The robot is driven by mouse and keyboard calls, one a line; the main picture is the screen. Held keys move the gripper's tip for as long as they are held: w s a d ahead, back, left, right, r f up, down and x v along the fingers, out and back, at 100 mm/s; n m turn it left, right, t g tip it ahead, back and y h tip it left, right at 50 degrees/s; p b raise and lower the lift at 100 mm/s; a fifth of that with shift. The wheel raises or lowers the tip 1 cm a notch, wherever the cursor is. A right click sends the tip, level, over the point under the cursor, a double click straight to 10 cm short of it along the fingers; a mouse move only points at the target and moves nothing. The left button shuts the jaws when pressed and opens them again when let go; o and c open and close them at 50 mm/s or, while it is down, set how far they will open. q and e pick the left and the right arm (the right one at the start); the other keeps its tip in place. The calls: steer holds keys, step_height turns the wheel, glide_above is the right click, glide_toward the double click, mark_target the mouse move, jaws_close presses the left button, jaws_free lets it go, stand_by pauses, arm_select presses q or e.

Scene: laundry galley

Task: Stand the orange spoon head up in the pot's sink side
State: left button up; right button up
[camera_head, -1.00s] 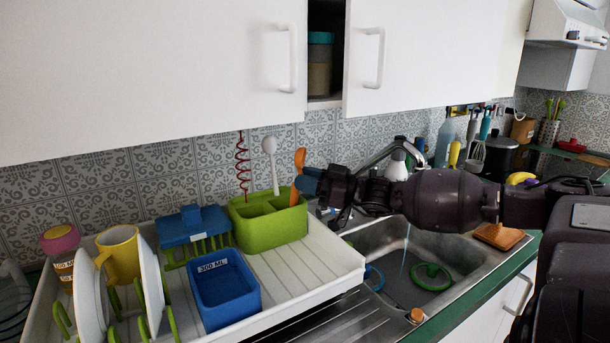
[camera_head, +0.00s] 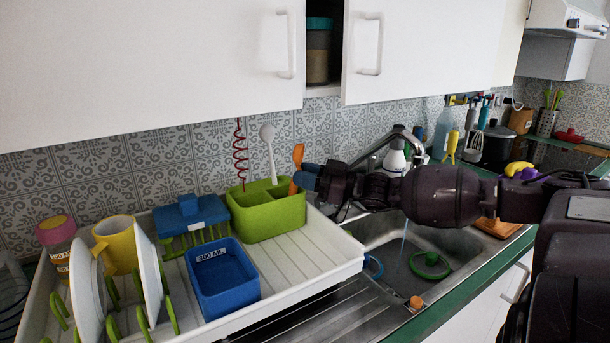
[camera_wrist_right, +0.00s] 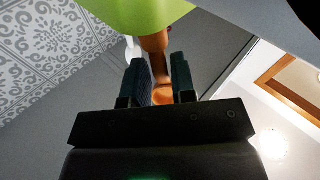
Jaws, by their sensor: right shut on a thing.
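The orange spoon (camera_head: 298,156) stands roughly upright, head up, at the right, sink-side end of the green pot (camera_head: 268,222). My right gripper (camera_head: 308,178) comes in from the right and is shut on the spoon. In the right wrist view the spoon's handle (camera_wrist_right: 155,42) runs from between the fingers (camera_wrist_right: 161,82) to the green pot (camera_wrist_right: 130,12). The handle's lower end is hidden at the pot, so I cannot tell how deep it reaches. A white spoon (camera_head: 268,150) stands in the pot's back part. My left gripper is not in view.
The pot stands on a white drying rack (camera_head: 310,262) with a blue tub (camera_head: 222,282), a blue caddy (camera_head: 190,222), a yellow mug (camera_head: 117,245) and plates. The sink (camera_head: 410,262) lies to the right. Wall cupboards (camera_head: 200,60) hang above.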

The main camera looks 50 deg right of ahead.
steer(key=shift+f, duration=0.7)
steer(key=o, duration=1)
stand_by(0.6)
